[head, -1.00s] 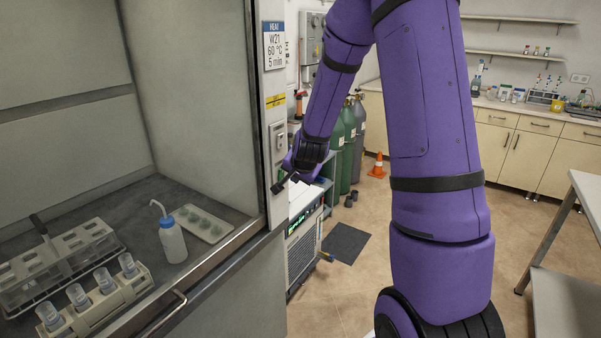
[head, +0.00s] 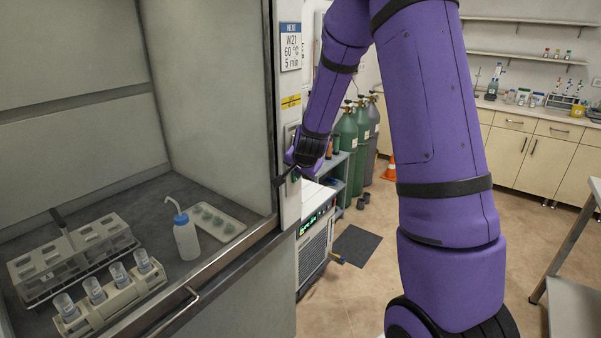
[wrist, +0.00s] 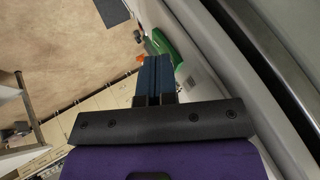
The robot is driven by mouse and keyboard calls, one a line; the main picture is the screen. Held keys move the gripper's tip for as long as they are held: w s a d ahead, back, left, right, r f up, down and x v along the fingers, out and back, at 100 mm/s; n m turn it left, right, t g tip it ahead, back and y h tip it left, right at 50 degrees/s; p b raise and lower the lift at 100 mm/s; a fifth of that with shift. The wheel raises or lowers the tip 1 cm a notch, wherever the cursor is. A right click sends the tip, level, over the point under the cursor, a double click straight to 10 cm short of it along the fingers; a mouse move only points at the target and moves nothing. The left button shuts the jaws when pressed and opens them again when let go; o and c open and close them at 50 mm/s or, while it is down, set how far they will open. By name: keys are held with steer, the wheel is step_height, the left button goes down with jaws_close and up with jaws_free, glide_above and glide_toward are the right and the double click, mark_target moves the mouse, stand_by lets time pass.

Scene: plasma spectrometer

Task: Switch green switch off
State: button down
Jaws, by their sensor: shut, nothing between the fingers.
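The green switch (wrist: 164,46) shows in the wrist view as a green rocker on the pale post, just past and beside my fingertips. In the head view my gripper (head: 281,180) is at the post of the fume hood. The fingertips are very close to the switch; I cannot tell whether they touch it.
The fume hood post (head: 289,85) carries a label. Inside the hood stand a wash bottle (head: 186,236) and tube racks (head: 110,295). Gas cylinders (head: 346,140) and a cabinet-like instrument (head: 313,250) stand beyond the post.

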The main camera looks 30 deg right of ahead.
steer(key=shift+w+a+r, duration=0.1)
steer(key=shift+w+r, duration=0.05)
steer(key=shift+w+r, duration=0.1)
steer(key=shift+r, duration=0.8)
